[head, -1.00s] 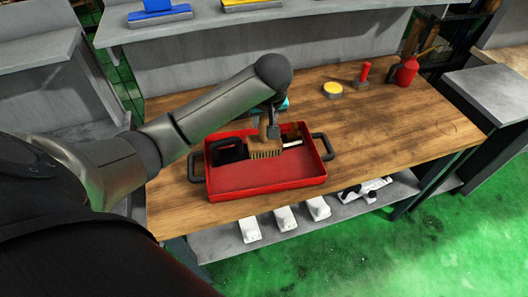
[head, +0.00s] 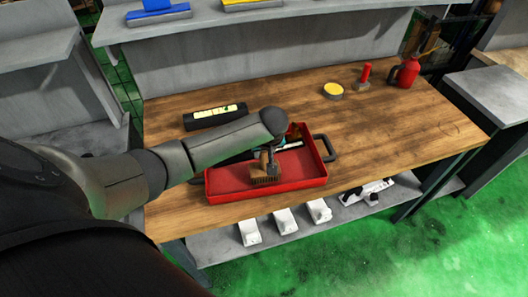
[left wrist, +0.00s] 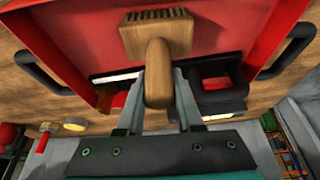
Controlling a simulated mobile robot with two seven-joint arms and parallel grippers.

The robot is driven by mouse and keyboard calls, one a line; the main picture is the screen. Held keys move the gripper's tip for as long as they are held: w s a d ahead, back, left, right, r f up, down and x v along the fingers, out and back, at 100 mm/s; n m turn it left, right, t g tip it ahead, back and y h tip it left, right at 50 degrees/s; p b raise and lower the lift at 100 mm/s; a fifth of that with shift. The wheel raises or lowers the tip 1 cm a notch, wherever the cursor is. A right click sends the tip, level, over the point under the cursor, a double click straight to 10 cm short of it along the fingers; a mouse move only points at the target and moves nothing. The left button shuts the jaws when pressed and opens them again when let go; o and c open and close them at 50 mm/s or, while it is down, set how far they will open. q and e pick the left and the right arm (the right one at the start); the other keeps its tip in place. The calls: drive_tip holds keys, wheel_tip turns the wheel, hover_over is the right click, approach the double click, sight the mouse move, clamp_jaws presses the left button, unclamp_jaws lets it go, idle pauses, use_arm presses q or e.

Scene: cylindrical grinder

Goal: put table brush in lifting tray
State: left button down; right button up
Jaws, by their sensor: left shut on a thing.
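The table brush (head: 264,172) has a wooden handle and bristle block. My left gripper (head: 270,160) is shut on its handle. In the left wrist view the brush (left wrist: 158,38) sits between the fingers of the left gripper (left wrist: 158,88), its block pointing away from them. The red lifting tray (head: 300,183) with dark side handles lies on the wooden bench. The brush is over the tray's inside, bristles down; I cannot tell whether they touch the floor. My arm hides the tray's left rear part. My right gripper is not in view.
Inside the tray's rear are a black item (left wrist: 218,92) and other small things. A black box (head: 215,115), a yellow-topped tin (head: 333,90), a red-handled tool (head: 364,76) and a red oil can (head: 404,73) stand on the bench. The bench's right side is clear.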

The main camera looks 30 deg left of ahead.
use_arm(q)
drive_tip(key=c, duration=0.6)
unclamp_jaws()
drive_tip(key=shift+f, duration=0.1)
drive_tip(key=shift+o, duration=0.2)
drive_tip(key=p+v, duration=0.2)
drive_tip(key=v, duration=1)
drive_tip(key=shift+w+a, duration=0.1)
